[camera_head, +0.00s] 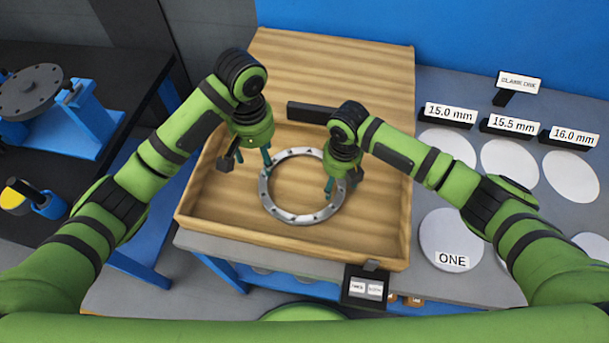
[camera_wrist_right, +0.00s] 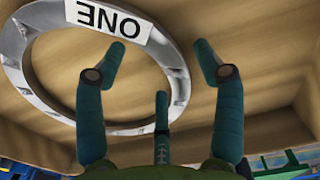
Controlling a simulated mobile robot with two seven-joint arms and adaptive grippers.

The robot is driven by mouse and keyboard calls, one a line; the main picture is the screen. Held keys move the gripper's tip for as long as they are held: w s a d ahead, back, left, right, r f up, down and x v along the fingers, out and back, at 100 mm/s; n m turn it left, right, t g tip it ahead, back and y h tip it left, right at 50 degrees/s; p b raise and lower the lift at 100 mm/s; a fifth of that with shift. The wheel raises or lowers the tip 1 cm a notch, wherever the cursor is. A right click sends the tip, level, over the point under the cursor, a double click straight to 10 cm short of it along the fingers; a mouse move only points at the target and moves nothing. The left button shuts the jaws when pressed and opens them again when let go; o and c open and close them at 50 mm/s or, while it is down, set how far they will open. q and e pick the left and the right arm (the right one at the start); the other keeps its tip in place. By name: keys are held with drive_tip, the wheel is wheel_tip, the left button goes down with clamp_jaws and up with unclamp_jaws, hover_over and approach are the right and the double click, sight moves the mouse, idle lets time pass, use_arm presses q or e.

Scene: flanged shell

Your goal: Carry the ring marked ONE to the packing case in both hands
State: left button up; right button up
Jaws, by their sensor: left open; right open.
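The grey flanged ring (camera_head: 296,217) with bolt holes lies inside the open wooden packing case (camera_head: 207,222), seemingly flat on its floor. In the right wrist view the ring (camera_wrist_right: 30,98) carries a white ONE label (camera_wrist_right: 112,24); in the head view I cannot read it. My left gripper (camera_head: 266,160) is open at the ring's upper left side. My right gripper (camera_head: 328,188) is open at the ring's right side.
A small black sign stand (camera_head: 366,287) is at the case's front edge. A blue fixture (camera_head: 62,125) stands on a black bench left.

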wheel_tip(320, 180, up, 12)
drive_tip(key=shift+f, duration=0.15)
idle(0.7)
